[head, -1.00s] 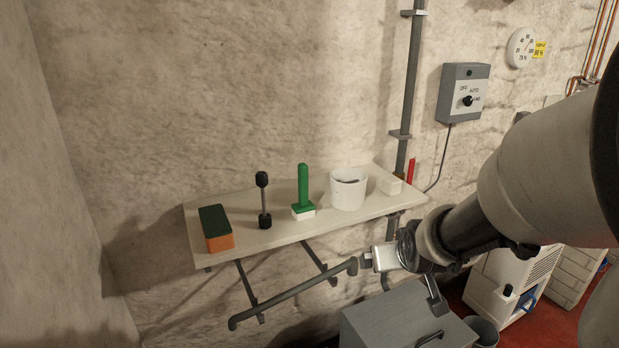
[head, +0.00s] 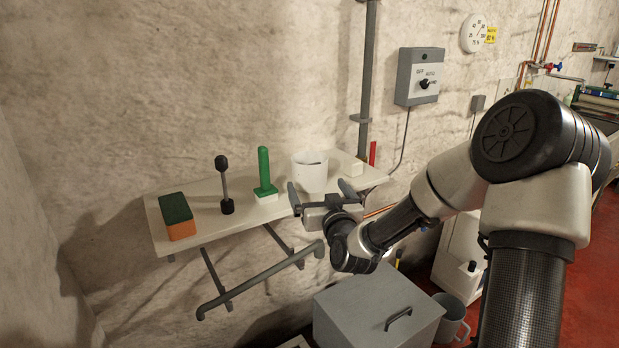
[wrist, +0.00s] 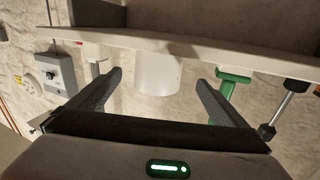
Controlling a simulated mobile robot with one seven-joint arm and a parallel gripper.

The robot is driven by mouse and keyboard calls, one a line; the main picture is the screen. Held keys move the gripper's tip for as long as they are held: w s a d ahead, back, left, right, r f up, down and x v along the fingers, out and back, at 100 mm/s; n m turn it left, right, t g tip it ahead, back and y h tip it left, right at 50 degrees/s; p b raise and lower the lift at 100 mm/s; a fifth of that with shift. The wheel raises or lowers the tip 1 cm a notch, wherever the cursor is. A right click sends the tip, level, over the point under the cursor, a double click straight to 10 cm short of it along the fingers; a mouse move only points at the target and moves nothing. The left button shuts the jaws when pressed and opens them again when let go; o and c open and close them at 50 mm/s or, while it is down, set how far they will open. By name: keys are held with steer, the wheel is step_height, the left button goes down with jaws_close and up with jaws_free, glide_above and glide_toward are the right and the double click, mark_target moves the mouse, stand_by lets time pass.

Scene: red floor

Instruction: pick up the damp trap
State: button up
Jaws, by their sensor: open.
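The damp trap appears to be the white open-topped tub (head: 310,174) standing upright on the shelf, with something grey inside it. It also shows in the wrist view (wrist: 158,72), in line with the gap between my fingers. My gripper (head: 320,191) is open and empty at the shelf's front edge, with one finger toward each side of the tub. I cannot tell how far the fingertips reach along the tub's sides.
The cream shelf (head: 240,228) also holds a green-handled tool (head: 264,170), a black-ended dumbbell-like rod (head: 225,185), an orange-and-green sponge block (head: 177,216) and a small white block (head: 351,168). A grey rail (head: 262,279) runs below. A grey lidded box (head: 370,310) stands underneath.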

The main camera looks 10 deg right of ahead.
mark_target(310, 171)
steer(key=w+b, duration=0.1)
steer(key=w, duration=0.8)
steer(key=shift+w+a, duration=0.15)
steer(key=shift+a, duration=0.05)
steer(key=shift+c, duration=0.2)
steer(key=shift+r, duration=0.1)
steer(key=c, duration=1.2)
steer(key=shift+r, duration=0.15)
steer(key=shift+r+p, duration=1.05)
steer(key=shift+r, duration=3.75)
